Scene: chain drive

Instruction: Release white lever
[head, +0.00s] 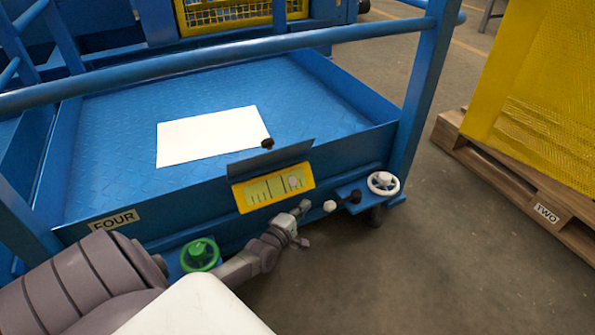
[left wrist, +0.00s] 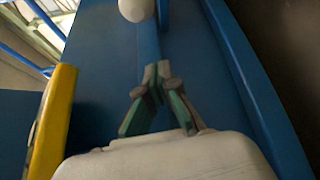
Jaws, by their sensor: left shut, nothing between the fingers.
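The white lever shows as a round white knob (head: 330,206) on the front side of the blue platform, just left of a black knob. In the left wrist view a white knob (left wrist: 136,9) is at the top edge, partly cut off. My left gripper (head: 303,207) is just left of the white knob, with a small gap between them. In the left wrist view the fingertips of my left gripper (left wrist: 158,71) meet below the white knob, with nothing between them. My right gripper is not in view.
A black knob (head: 353,196) and a white handwheel (head: 382,183) are right of the lever. A green handwheel (head: 200,254) is beside my left arm. A yellow gauge panel (head: 273,187) is above the gripper. A blue rail (head: 215,55) crosses above the platform.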

